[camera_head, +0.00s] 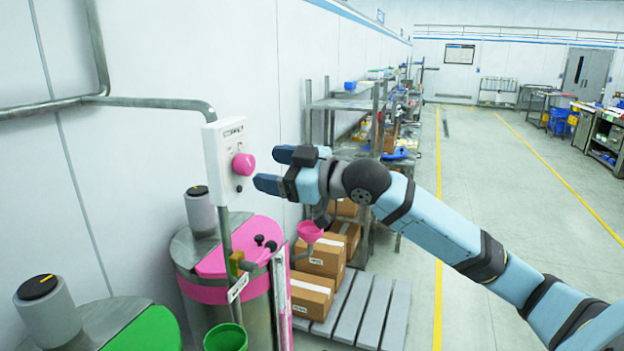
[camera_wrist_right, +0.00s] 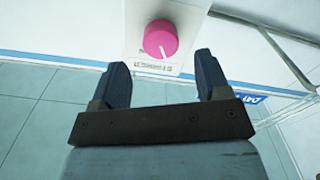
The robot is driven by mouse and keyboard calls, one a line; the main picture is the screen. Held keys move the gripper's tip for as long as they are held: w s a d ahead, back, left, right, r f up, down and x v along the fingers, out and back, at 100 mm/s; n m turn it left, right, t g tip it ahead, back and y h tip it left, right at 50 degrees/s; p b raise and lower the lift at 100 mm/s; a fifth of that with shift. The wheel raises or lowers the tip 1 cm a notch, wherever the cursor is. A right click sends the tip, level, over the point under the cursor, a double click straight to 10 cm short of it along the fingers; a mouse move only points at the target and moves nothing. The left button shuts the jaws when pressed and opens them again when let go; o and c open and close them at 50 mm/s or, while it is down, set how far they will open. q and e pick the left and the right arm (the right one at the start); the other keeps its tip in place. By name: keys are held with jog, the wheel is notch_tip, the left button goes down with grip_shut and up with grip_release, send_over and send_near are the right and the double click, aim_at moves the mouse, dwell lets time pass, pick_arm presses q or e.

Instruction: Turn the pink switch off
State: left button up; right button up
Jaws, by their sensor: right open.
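The pink switch (camera_head: 243,164) is a round knob on a white control box (camera_head: 223,150) fixed to the wall at left centre. It also shows in the right wrist view (camera_wrist_right: 160,39), ahead of the fingertips and between them. My right gripper (camera_head: 268,170) is open and empty, just to the right of the knob, with its fingers pointing at it. In the right wrist view the two blue fingers (camera_wrist_right: 162,78) stand apart, with a gap between them and the knob. My left gripper is not in view.
Below the box stands a drum with a pink lid (camera_head: 240,255), with a pink funnel (camera_head: 310,232) beside it. A green-lidded drum (camera_head: 145,332) is at lower left. Cardboard boxes (camera_head: 312,293) sit on a grey pallet (camera_head: 372,315).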

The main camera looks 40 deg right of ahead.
jog(key=b+v, duration=0.3)
jog(key=v, duration=0.6)
jog(key=shift+s+d, duration=0.1)
dwell(0.4)
